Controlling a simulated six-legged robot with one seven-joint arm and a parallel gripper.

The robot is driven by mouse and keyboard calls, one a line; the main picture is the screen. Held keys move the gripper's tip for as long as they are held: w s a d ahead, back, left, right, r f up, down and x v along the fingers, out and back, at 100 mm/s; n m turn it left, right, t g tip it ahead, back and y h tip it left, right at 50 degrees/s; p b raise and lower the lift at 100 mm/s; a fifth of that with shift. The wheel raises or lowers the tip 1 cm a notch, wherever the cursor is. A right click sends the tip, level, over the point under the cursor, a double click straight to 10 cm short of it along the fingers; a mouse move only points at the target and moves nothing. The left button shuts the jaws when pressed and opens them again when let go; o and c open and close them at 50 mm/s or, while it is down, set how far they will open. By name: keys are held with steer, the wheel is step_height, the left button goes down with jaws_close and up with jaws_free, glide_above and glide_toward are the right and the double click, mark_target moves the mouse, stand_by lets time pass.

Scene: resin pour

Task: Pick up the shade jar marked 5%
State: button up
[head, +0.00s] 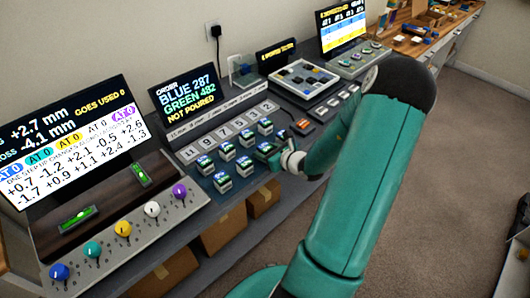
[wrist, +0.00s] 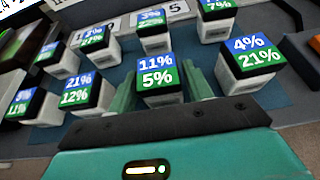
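A white jar with a black cap (wrist: 157,80) shows a blue label reading 11% above a green label reading 5%. It stands upright in the middle of the wrist view. My gripper (wrist: 160,72) is open, with one green finger at the jar's left and one at its right. A gap shows on the right side; I cannot tell whether the left finger touches. In the head view my gripper (head: 279,159) is low at the right end of the jar group, and my arm comes in from the right. The jar between the fingers is partly hidden there.
Several similar jars stand close by, including one marked 4% and 21% (wrist: 250,62) at right and one marked 21% and 12% (wrist: 85,95) at left. A numbered strip (head: 228,133) lies behind them. Screens (head: 185,90) and a knob panel (head: 122,228) stand left.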

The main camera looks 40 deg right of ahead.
steer(key=c, duration=0.7)
